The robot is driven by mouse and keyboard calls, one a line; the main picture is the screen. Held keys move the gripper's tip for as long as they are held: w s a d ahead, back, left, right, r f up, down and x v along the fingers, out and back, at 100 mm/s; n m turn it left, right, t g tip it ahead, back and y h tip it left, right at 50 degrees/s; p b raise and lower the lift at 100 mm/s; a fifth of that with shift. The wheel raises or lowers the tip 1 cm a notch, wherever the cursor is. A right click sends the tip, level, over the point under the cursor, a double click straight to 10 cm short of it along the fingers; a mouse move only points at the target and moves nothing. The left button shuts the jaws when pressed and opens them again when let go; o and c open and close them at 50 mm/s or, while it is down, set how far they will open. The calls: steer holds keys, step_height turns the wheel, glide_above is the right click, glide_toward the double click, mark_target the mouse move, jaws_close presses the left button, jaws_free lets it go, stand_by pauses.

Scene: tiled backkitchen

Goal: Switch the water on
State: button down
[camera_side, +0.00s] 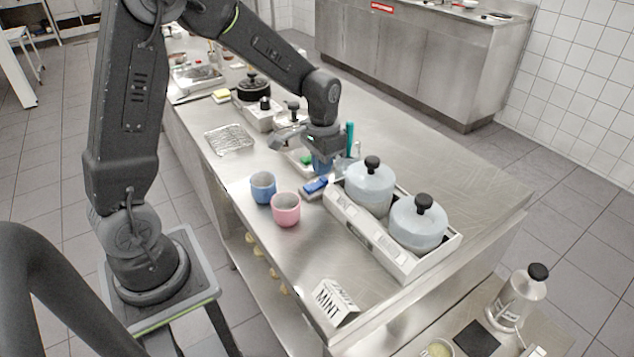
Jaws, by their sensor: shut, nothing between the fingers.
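My gripper (318,145) points down over the middle of the metal table, between the burner unit on the left and the white two-pot unit on the right. It is shut and empty. Its fingertips are hard to make out against the blue item just below. I cannot pick out a tap or water switch for certain. The white unit (388,243) has small panels along its front and carries two pale, lidded pots, one (370,187) behind the other (418,222). Whether this unit bears on the water cannot be told.
A blue cup (263,187) and a pink cup (286,209) stand left of the gripper, near a blue sponge (315,185). A wire rack (229,138) lies farther left. A MINT sign (334,302) stands at the front. The table's right end is clear.

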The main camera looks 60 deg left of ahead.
mark_target(322, 179)
steer(key=shift+f, duration=1.15)
stand_by(0.4)
steer(key=shift+r, duration=3.55)
steer(key=shift+r, duration=0.15)
steer(key=s+d+r+t, duration=0.2)
steer(key=s+d+r, duration=0.2)
steer(key=s, duration=0.5)
steer(key=s+d+r+t, duration=0.3)
steer(key=s+d+r, duration=0.1)
steer(key=s, duration=0.5)
steer(key=shift+r+t, duration=0.3)
steer(key=shift+r, duration=0.6)
